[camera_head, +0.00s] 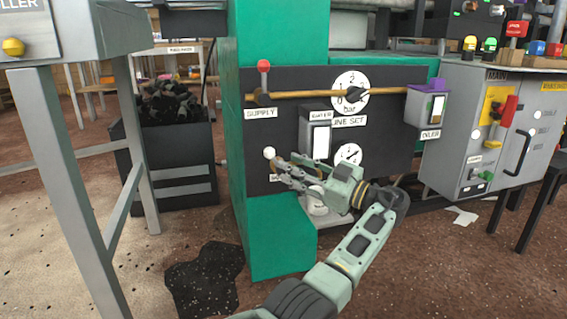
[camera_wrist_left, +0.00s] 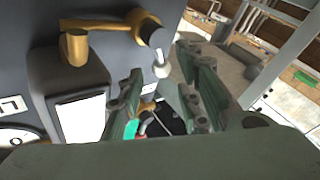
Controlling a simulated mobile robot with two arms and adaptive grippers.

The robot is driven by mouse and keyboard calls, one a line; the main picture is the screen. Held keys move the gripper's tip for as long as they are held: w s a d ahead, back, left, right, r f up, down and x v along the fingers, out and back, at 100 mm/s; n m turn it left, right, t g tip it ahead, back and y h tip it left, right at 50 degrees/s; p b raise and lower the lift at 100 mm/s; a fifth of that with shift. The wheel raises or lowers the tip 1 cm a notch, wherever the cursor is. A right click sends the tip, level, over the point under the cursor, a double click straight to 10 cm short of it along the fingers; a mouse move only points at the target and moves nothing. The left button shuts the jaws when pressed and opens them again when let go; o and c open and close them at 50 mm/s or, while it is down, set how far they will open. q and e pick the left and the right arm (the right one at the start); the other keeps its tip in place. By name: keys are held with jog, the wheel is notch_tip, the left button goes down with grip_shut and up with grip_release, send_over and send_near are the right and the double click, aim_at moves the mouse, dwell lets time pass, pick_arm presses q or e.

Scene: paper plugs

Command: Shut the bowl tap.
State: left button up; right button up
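The bowl tap's white ball knob (camera_head: 269,152) is at the lower left of the dark panel (camera_head: 395,85) in the head view. Its label below is mostly hidden by my gripper. My left gripper (camera_head: 282,161) is close to the knob on its right, with the fingers apart. My right gripper is not in view.
The red-knobbed supply tap (camera_head: 263,66) is above on the brass pipe. The water box (camera_head: 320,138) and a small gauge (camera_head: 347,154) are right of the tap. A grey stand (camera_head: 72,170) is at left. A grey cabinet (camera_head: 470,130) is at right.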

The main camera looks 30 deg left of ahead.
pick_arm(q)
jog(key=d+f, duration=0.1)
jog(key=d, duration=0.6)
jog(key=shift+d, duration=0.2)
jog(key=shift+f, duration=0.1)
jog(key=shift+c, duration=0.5)
